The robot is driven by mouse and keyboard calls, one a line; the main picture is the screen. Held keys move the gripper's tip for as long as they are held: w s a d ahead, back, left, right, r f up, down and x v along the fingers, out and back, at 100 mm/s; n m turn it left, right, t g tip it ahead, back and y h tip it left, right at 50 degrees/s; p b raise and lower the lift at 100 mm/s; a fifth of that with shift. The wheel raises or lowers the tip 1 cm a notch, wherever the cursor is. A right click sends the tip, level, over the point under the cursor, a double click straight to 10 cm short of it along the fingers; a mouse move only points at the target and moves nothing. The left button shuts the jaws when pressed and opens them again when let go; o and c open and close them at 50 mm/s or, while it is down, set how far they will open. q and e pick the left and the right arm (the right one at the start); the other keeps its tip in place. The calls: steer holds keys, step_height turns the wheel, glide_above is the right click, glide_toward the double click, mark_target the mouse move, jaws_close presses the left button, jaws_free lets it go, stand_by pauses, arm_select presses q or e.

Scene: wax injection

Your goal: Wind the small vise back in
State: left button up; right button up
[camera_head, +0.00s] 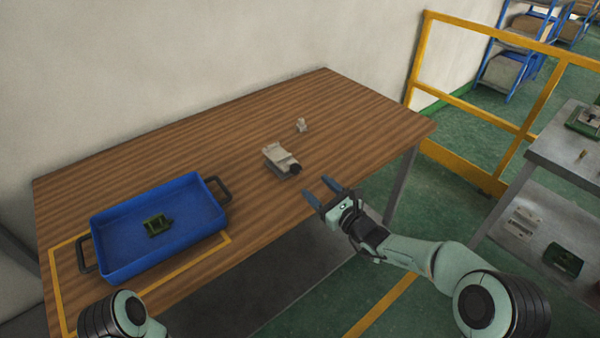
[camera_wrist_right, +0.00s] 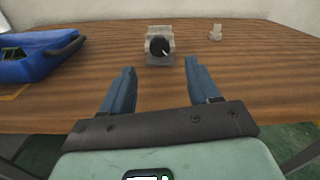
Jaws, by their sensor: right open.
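The small vise (camera_head: 277,155) is a pale grey block on the wooden table, right of the table's middle. A dark round knob (camera_head: 294,168) is on its near side. In the right wrist view the vise (camera_wrist_right: 158,32) is straight ahead, with the knob (camera_wrist_right: 159,48) facing me and a light mark on it. My right gripper (camera_head: 317,190) is open and empty at the table's front edge, apart from the knob. Its two blue fingers point toward the vise. My left gripper is out of view; only part of my left arm shows at the bottom left.
A blue tray (camera_head: 108,264) with black handles stands at the left, holding a green part (camera_head: 157,225). A small pale piece (camera_head: 301,125) stands behind the vise. A yellow railing (camera_head: 463,165) and a grey bench (camera_head: 560,155) are at the right.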

mark_target(297, 170)
steer(key=x, duration=0.8)
steer(key=shift+w+a, duration=0.2)
steer(key=shift+a, duration=0.05)
steer(key=c, duration=1.1)
